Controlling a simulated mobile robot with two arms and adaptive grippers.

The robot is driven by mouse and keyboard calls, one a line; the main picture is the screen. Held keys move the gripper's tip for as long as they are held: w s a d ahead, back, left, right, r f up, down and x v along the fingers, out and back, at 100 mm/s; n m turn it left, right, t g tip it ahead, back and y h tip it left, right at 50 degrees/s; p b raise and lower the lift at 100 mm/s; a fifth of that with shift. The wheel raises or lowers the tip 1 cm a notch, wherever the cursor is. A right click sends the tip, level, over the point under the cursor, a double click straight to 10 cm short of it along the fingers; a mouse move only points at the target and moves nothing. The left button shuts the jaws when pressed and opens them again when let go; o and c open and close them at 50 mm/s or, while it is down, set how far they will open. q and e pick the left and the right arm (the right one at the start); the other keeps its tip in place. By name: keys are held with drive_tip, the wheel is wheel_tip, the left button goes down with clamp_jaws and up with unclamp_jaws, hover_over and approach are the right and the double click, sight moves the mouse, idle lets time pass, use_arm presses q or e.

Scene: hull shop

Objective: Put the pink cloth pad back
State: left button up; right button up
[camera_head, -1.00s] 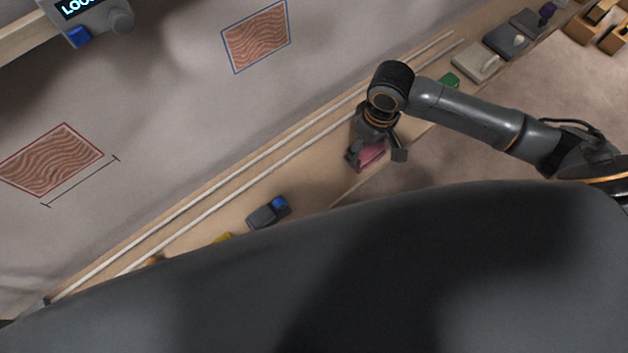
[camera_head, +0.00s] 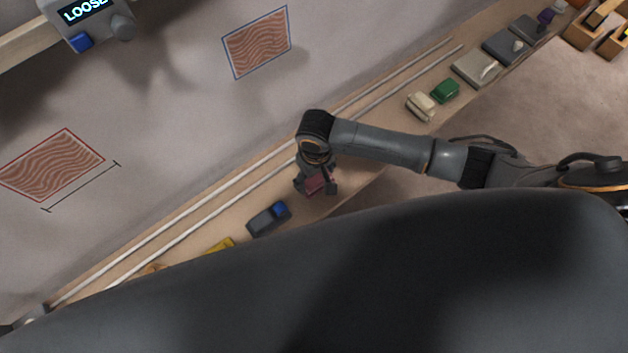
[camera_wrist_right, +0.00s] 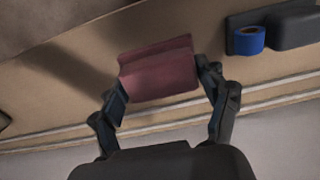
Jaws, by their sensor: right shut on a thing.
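The pink cloth pad (camera_wrist_right: 158,70) is between the fingers of my right gripper (camera_wrist_right: 165,95) in the right wrist view, with both fingertips at its sides. In the head view the pad (camera_head: 317,185) shows only partly under my right gripper (camera_head: 316,188), which is shut on it over the wooden shelf (camera_head: 352,184). I cannot tell whether the pad touches the shelf. My left gripper is not in view.
A dark grey block with a blue roll (camera_head: 268,218) lies just left of the pad. A yellow item (camera_head: 219,245) is farther left. A cream block (camera_head: 421,106), a green block (camera_head: 445,91) and grey pads (camera_head: 475,69) sit to the right. Two white rails (camera_head: 220,205) run along the shelf.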

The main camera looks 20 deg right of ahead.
sight(314, 183)
drive_tip(key=f, duration=0.3)
drive_tip(key=shift+a+f, duration=0.2)
drive_tip(key=shift+f, duration=0.05)
drive_tip(key=o, duration=1.1)
drive_tip(key=shift+c, duration=0.2)
wheel_tip(314, 183, up, 12)
drive_tip(key=shift+r+p, duration=0.1)
drive_tip(key=shift+p, duration=0.4)
